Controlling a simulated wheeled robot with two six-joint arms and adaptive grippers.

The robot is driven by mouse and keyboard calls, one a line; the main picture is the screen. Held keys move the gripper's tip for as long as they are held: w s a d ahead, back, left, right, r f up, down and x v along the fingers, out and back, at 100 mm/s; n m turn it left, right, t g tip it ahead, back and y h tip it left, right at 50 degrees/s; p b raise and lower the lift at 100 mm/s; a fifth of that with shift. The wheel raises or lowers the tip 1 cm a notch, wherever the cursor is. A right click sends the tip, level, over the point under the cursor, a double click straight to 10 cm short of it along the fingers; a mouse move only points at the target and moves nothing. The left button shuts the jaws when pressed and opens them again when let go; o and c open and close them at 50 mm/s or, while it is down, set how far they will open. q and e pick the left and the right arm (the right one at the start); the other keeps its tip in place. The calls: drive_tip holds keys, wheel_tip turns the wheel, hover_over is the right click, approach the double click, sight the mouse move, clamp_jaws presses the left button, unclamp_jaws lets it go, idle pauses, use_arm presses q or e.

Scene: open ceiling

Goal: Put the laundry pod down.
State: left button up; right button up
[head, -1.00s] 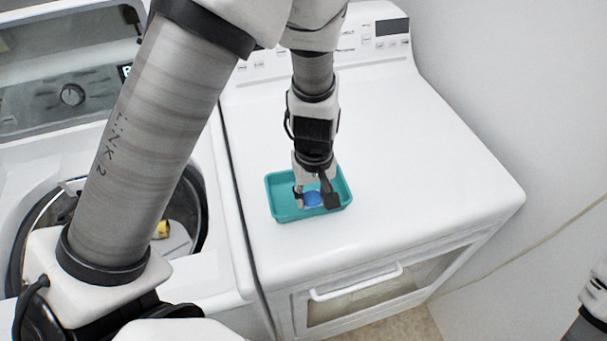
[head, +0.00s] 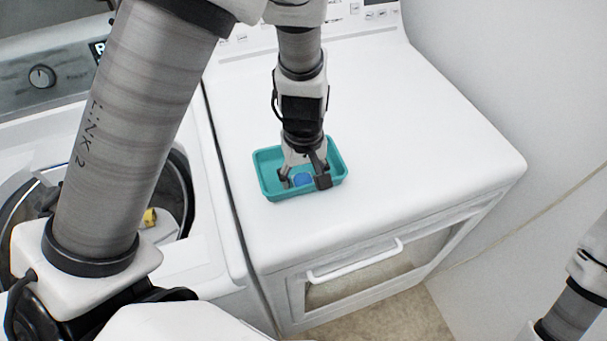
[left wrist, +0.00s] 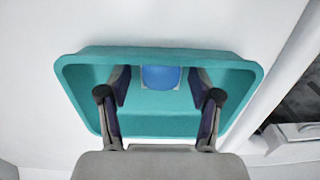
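The laundry pod (head: 303,180) is blue with a pale clear edge and rests on the floor of a teal tray (head: 262,179). The tray sits on the white dryer top. My left gripper (head: 304,182) points down into the tray, with one finger on each side of the pod. In the left wrist view the pod (left wrist: 160,77) lies between the spread fingertips, with a gap on both sides. The left gripper is open. Part of my right arm shows at the lower right of the head view, but its gripper is out of frame.
The white dryer (head: 420,140) has clear top space right of the tray. An open top-loading washer (head: 205,262) stands to the left, with a yellow item (head: 150,217) in its drum. A wall (head: 540,90) bounds the right side.

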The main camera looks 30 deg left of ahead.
sight(304, 178)
use_arm(q)
wheel_tip(304, 178, up, 13)
drive_tip(key=shift+f, duration=0.15)
idle(0.4)
